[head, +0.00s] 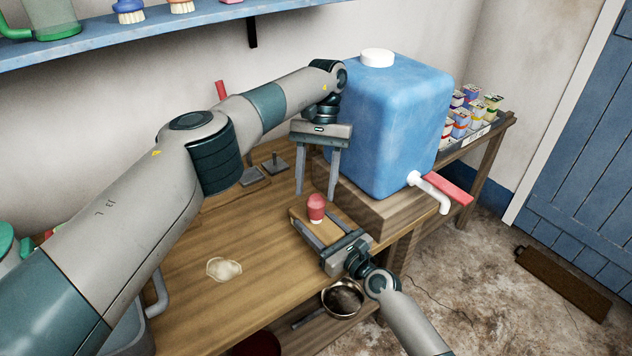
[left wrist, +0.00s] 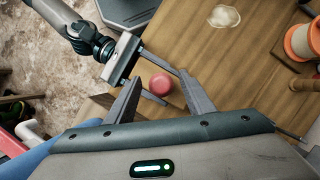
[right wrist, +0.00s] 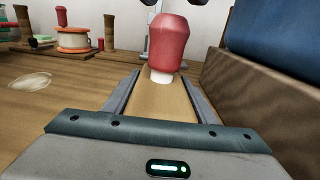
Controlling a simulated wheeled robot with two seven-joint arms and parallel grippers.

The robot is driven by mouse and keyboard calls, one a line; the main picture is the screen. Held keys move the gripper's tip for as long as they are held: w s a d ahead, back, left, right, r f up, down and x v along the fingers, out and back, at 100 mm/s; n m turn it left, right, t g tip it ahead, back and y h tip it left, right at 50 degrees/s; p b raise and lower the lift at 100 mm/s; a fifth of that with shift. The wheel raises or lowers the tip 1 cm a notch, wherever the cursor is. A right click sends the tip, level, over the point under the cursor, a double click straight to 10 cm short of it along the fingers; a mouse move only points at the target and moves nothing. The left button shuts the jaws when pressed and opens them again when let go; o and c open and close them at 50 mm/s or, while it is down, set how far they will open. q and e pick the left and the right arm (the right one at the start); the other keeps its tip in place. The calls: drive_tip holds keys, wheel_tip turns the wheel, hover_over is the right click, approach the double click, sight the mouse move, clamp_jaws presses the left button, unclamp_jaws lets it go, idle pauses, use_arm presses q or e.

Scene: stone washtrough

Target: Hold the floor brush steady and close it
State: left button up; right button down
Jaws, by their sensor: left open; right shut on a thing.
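My right gripper (head: 312,214) is shut on a wooden block (head: 326,229), likely the floor brush, at the bench's front edge. The block also shows between the fingers in the right wrist view (right wrist: 163,98). A red cap (head: 316,204) stands upright on a short white neck on top of the block; the cap shows large in the right wrist view (right wrist: 168,42). My left gripper (head: 315,196) points down, open and empty, above the cap. In the left wrist view the red cap (left wrist: 159,84) lies between its spread fingertips. Any bristles below are hidden.
A blue tank (head: 385,125) with a white tap (head: 432,190) stands right of the grippers on a wooden plinth (head: 375,212). A pale puddle (head: 223,268) lies on the bench. A metal pan (head: 343,299) is below.

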use_arm(q)
drive_tip(key=n+t, duration=0.1)
drive_tip(key=n, duration=1)
drive_tip(key=a+r+n+t, duration=0.1)
drive_tip(key=n, duration=1)
drive_tip(key=n+t, duration=0.1)
drive_tip(key=n, duration=1.1)
drive_tip(key=shift+w+a+r, duration=0.15)
drive_tip(key=shift+w+a, duration=0.05)
drive_tip(key=shift+w, duration=0.15)
drive_tip(key=n, duration=0.5)
drive_tip(key=shift+s+d+r+t+h, duration=0.15)
drive_tip(key=shift+d+r+t+h, duration=0.1)
drive_tip(key=shift+d+t+h, duration=0.1)
drive_tip(key=n, duration=0.7)
drive_tip(key=shift+s+d+r+t+h, duration=0.25)
drive_tip(key=shift+d+r, duration=0.15)
drive_tip(key=shift+f, duration=0.1)
